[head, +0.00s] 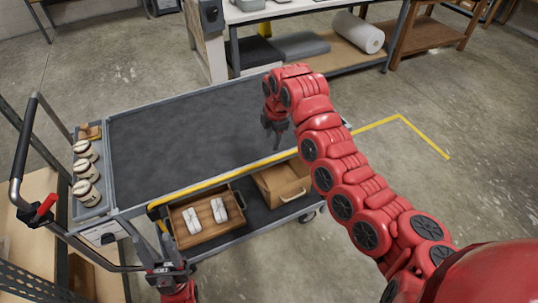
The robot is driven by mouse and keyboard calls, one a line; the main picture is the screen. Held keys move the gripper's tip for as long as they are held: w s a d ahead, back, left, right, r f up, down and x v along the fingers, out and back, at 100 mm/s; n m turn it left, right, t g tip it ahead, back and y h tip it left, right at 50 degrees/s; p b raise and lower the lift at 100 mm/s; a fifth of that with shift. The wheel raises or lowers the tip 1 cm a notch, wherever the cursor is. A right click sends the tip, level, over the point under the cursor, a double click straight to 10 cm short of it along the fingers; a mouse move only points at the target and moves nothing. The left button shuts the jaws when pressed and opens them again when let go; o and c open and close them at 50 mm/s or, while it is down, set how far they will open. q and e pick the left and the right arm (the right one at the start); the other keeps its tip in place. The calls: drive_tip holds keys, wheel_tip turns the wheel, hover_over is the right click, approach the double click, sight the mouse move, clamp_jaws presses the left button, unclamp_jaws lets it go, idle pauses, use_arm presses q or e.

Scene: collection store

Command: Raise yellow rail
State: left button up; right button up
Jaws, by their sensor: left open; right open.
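The yellow rail (226,178) runs along the near long side of the grey cart (180,123), close to the upper deck's edge. My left gripper (139,217) is open at the cart's near left corner, with one finger close to the rail's left end. I cannot tell whether it touches. My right gripper (275,139) is open and points down over the deck's right part, just behind the rail. Its fingertips are small and partly unclear. The rail's right end is hidden near my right arm.
The upper deck is bare. Several round cream-topped items (84,168) stand in a side tray at left. The lower shelf holds a wooden tray (180,233) with white objects and a cardboard box (283,186). A black push handle (24,137) rises at left. A workbench stands behind.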

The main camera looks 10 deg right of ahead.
sight(269, 160)
drive_tip(key=f, duration=0.3)
drive_tip(key=w+f+p, duration=0.1)
drive_tip(key=f, duration=0.3)
drive_tip(key=w+f+p, duration=0.1)
drive_tip(key=f, duration=0.2)
drive_tip(key=shift+a+f, duration=0.3)
drive_tip(key=shift+a, duration=0.05)
drive_tip(key=shift+w+f, duration=0.2)
drive_tip(key=shift+f, duration=0.55)
clamp_jaws()
drive_tip(key=shift+r, duration=0.1)
